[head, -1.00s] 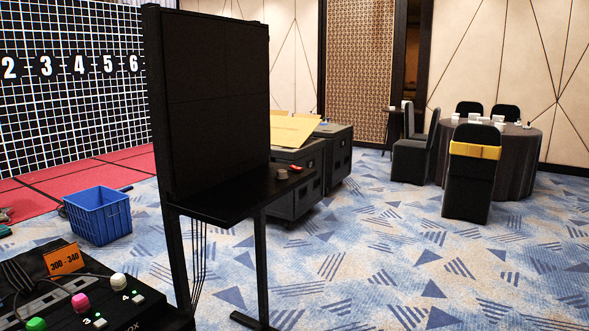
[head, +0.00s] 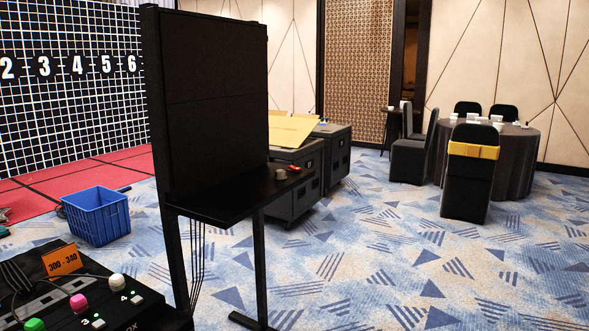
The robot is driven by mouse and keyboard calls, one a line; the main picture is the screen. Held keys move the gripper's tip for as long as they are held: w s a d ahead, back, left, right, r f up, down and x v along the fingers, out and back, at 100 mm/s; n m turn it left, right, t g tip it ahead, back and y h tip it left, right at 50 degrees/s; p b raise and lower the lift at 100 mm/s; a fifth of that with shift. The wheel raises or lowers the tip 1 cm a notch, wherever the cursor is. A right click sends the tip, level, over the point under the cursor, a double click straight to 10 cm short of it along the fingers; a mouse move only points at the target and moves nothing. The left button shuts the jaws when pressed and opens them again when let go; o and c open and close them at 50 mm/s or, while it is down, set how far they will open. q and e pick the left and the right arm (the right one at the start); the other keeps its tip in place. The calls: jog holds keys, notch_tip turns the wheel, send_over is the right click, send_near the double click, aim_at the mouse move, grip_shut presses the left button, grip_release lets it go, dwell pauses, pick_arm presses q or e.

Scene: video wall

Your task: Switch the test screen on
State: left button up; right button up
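A dark panel of several tiles (head: 215,100) stands upright on a black frame left of centre; its face is black and unlit. I cannot tell for sure that it is the test screen. A black control box (head: 125,305) at the bottom left carries green, pink and white round buttons (head: 117,281) and small switches with green lights (head: 98,321). An orange label (head: 62,260) reading "300 - 340" stands on it. Neither of my grippers is in view.
A black shelf (head: 235,200) juts from the panel frame with small items on it. A blue crate (head: 97,217) stands on the floor at left. Dark cases (head: 335,155) stand behind the panel. A round table (head: 520,160) with chairs is at right. The carpet in front is open.

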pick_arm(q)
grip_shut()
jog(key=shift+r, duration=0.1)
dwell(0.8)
